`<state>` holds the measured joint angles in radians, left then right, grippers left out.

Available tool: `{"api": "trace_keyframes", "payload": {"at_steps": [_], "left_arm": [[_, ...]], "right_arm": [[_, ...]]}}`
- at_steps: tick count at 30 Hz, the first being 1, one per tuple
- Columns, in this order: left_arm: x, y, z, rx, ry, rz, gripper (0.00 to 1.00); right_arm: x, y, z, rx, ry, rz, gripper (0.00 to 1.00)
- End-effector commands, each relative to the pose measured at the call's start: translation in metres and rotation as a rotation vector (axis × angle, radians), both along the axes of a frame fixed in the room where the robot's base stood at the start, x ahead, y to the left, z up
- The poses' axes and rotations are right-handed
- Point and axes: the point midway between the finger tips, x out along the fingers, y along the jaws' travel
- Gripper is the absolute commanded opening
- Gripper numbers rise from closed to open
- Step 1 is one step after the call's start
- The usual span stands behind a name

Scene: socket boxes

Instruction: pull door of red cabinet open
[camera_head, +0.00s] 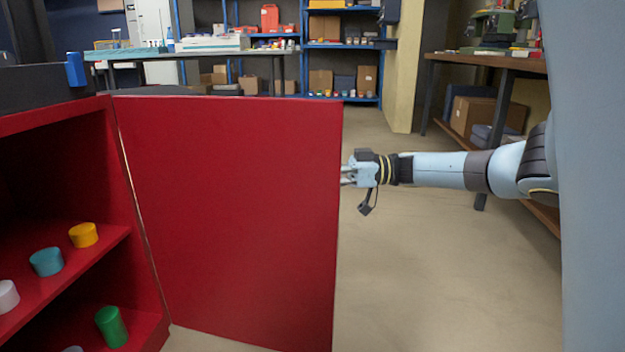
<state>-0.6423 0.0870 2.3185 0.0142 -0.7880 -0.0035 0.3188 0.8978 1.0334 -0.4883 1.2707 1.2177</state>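The red cabinet (150,328) stands at the left, with its interior shelves showing. Its red door (235,210) is swung wide open, hinged at the cabinet's right side and standing out to the right. My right gripper (346,175) is at the door's free right edge, its arm coming in from the right. The fingertips are at or behind that edge and partly hidden, so I cannot tell whether they touch or grip it. No handle shows on the visible face of the door. My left gripper is not in view.
Inside the cabinet are a yellow cylinder (83,235), a teal cylinder (46,262), a white one (8,297) and a green one (111,327). A wooden workbench (490,62) stands at the right. Blue shelving (305,60) is at the back. The floor (430,270) right of the door is clear.

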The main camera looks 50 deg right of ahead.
Motion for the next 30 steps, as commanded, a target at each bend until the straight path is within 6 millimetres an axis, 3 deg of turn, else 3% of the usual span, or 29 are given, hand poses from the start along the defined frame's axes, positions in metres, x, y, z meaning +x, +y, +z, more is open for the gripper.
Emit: {"api": "trace_keyframes", "payload": {"at_steps": [12, 21, 30], "left_arm": [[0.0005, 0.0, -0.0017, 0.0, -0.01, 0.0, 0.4], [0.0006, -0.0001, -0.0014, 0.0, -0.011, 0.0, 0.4], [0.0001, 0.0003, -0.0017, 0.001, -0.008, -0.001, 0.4]], "right_arm": [[-0.0024, -0.0045, -0.0047, -0.007, 0.015, -0.004, 0.0], [-0.0007, -0.0031, -0.0024, -0.004, 0.008, -0.003, 0.36], [-0.0016, -0.0044, -0.0014, -0.002, 0.005, -0.003, 0.36]]}}
